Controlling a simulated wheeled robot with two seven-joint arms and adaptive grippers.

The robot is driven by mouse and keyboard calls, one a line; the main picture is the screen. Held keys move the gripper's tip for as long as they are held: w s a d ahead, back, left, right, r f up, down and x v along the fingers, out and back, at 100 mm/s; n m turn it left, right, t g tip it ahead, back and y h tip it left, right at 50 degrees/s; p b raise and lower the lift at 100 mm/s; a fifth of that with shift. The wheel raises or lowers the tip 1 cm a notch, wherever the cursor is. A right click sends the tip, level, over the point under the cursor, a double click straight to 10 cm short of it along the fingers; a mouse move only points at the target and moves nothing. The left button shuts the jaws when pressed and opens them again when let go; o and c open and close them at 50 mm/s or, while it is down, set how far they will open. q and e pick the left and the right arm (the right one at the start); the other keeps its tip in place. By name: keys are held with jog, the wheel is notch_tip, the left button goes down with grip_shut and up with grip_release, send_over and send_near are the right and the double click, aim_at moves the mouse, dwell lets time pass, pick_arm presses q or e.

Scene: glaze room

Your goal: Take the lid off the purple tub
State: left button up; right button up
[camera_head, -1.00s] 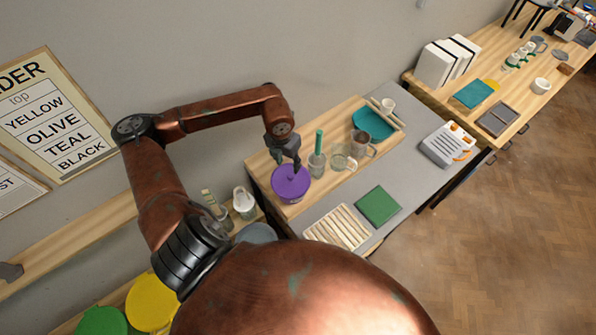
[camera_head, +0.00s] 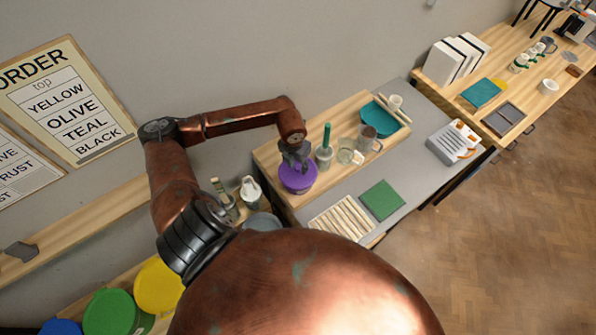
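The purple tub (camera_head: 298,184) stands on the wooden board at its near left end, with its purple lid on top. My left gripper (camera_head: 297,164) reaches down over the lid from above and covers its middle and far part. The lid's knob is hidden behind the fingers. I cannot tell whether the fingers touch the knob or how far apart they are. My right gripper is not in view.
Just right of the tub stand a grey cup with a green tool (camera_head: 325,150), a glass jar (camera_head: 346,152) and a mug (camera_head: 368,138). A teal bowl (camera_head: 380,120) is farther back. A slatted rack (camera_head: 341,217) and green square (camera_head: 382,199) lie in front.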

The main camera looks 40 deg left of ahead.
pick_arm(q)
jog(key=shift+r, duration=0.15)
grip_shut()
